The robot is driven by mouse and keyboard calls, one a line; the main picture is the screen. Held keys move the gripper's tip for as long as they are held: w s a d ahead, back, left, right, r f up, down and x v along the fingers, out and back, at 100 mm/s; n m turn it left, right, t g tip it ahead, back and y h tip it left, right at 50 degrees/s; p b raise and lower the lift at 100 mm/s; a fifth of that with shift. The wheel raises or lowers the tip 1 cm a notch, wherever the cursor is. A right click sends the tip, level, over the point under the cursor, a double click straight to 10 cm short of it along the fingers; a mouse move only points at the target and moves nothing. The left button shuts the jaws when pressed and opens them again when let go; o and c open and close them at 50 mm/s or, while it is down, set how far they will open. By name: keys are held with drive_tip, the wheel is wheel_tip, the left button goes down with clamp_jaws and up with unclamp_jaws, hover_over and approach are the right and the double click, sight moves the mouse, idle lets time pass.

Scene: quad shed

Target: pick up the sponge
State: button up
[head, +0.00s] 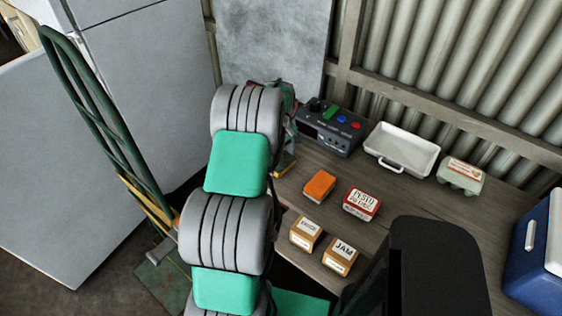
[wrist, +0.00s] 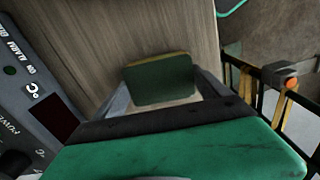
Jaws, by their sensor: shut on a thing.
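The sponge (wrist: 160,82) shows in the wrist view as a dark green block with a yellow layer along its far edge. My gripper (wrist: 163,90) is shut on it, with one grey finger at each side. Wood grain lies behind the sponge; I cannot tell whether it touches the wood. The control box also shows at the left of the wrist view (wrist: 40,95).
On the bench (head: 415,215) stand an orange block (head: 319,186), a red-and-white pesto box (head: 361,204), two small cartons (head: 305,233) (head: 340,256), a white tray (head: 372,150) and an egg carton (head: 461,175). A blue cooler (head: 543,255) is at right, a hand truck (head: 105,125) at left.

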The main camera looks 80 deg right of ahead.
drive_tip(key=shift+r, duration=0.4)
drive_tip(key=a+r, duration=0.1)
drive_tip(key=r, duration=0.1)
drive_tip(key=w+a+r+b, duration=0.1)
drive_tip(key=r, duration=0.2)
drive_tip(key=a+r+b, duration=0.1)
drive_tip(key=a+r, duration=0.1)
drive_tip(key=shift+w+a+r, duration=0.1)
drive_tip(key=shift+w+r, duration=0.1)
drive_tip(key=w+a+r+b, duration=0.1)
drive_tip(key=a+r, duration=0.3)
drive_tip(key=a, duration=0.5)
drive_tip(key=shift+w+r, duration=0.3)
drive_tip(key=shift+w, duration=0.55)
